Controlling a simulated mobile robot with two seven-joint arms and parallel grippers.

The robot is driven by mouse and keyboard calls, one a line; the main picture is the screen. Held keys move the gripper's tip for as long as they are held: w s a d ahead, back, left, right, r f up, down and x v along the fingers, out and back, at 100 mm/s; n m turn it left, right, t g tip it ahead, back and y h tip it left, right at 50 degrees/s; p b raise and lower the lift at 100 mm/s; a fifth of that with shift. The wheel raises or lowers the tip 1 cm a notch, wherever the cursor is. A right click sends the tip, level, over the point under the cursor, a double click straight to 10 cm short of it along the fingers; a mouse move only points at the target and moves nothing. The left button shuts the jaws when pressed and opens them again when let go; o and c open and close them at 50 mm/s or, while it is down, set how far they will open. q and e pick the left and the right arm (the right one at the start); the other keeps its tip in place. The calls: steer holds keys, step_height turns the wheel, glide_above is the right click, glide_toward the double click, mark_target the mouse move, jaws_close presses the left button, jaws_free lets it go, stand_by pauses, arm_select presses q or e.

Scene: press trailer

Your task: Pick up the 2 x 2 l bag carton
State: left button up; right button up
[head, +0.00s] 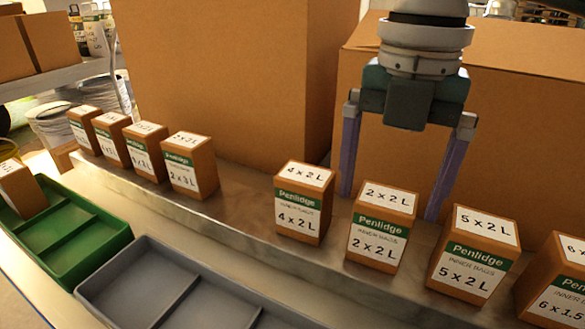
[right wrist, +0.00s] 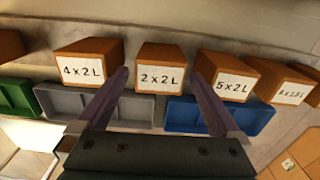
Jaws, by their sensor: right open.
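The 2 x 2 L bag carton (head: 379,233) is a brown box with a white and green label, upright on the ledge in the head view. In the right wrist view its white 2 x 2 L label (right wrist: 161,79) faces up the middle. My right gripper (head: 390,204) points down, open and empty. Its fingers appear behind and to either side of the carton in the head view. In the right wrist view the fingertips (right wrist: 160,75) lie left and right of the carton. I cannot tell whether they touch it. My left gripper is not in view.
The 4 x 2 L carton (head: 303,205) stands to the left and the 5 x 2 L carton (head: 472,261) to the right, with narrow gaps. Large brown boxes (head: 240,70) rise behind. A green tray (head: 75,235) and a grey tray (head: 165,285) lie in front, below the ledge.

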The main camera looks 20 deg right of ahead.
mark_target(380, 232)
steer(key=shift+s+f, duration=0.1)
steer(key=shift+f, duration=0.85)
step_height(380, 232, down, 5)
steer(key=shift+f, duration=0.1)
steer(key=c, duration=1.4)
steer(key=shift+r, duration=0.2)
